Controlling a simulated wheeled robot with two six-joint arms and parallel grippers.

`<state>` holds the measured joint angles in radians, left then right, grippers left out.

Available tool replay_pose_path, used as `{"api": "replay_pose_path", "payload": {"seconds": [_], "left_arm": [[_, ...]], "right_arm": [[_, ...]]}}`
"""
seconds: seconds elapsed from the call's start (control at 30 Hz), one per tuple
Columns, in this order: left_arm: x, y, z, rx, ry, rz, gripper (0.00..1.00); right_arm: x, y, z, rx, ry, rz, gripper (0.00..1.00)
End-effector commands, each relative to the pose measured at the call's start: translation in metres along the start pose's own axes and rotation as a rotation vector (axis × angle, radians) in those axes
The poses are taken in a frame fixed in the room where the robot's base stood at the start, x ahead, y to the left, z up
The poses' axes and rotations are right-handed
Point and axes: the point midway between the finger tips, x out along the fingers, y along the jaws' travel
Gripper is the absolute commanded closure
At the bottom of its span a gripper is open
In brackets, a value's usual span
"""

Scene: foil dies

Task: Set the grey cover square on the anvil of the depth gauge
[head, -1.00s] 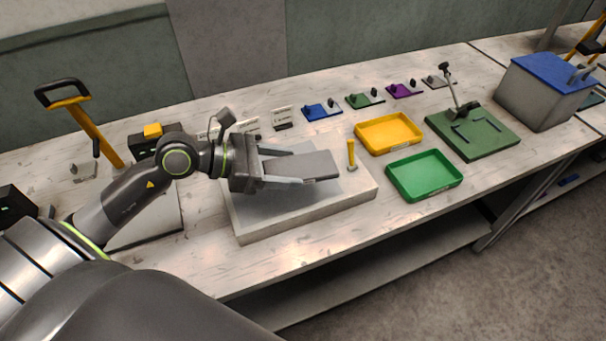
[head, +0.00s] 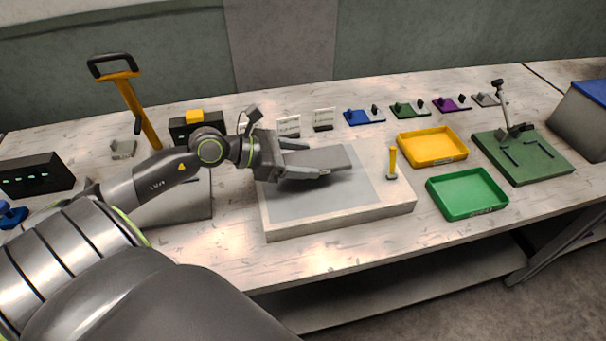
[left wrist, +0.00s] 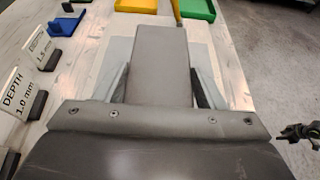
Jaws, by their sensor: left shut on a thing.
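My left gripper (head: 305,160) is shut on a flat grey slab, taken as the grey cover (head: 332,158). The slab points away from the palm, over the pale block (head: 340,222) with its grey top pad; the gap beneath is hard to judge. In the left wrist view, the cover (left wrist: 160,65) lies straight between the fingers. The green board (head: 530,165) at the right, with a tilted post (head: 505,105) and dark bars, may be the depth gauge; no label confirms it.
A yellow-handled tool (head: 392,162) stands at the block's right end. Beyond are a yellow tray (head: 433,160) and a green tray (head: 468,212). Several small coloured plates and label cards line the back. A grey bin (head: 578,118) stands far right.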

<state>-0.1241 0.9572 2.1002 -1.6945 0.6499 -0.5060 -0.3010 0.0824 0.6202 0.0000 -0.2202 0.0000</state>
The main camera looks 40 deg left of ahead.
Motion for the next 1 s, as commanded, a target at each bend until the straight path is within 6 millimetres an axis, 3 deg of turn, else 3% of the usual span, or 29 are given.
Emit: {"api": "replay_pose_path", "payload": {"seconds": [0.4,0.83,0.87,1.0], "left_arm": [[0.018,0.0,-0.042,-0.003,-0.002,0.0,0.61],[0.02,0.0,-0.049,0.002,0.0,0.0,0.61],[0.02,0.0,-0.049,0.002,0.0,0.0,0.35],[0.02,0.0,-0.048,0.001,0.001,0.0,0.17]], "right_arm": [[0.001,0.0,-0.001,0.0,0.001,0.0,0.64],[0.005,-0.004,0.0,0.002,0.001,-0.004,0.64],[0.005,-0.004,0.0,0.002,0.001,-0.004,0.64],[0.004,-0.004,-0.001,0.002,0.001,-0.005,0.64]]}}
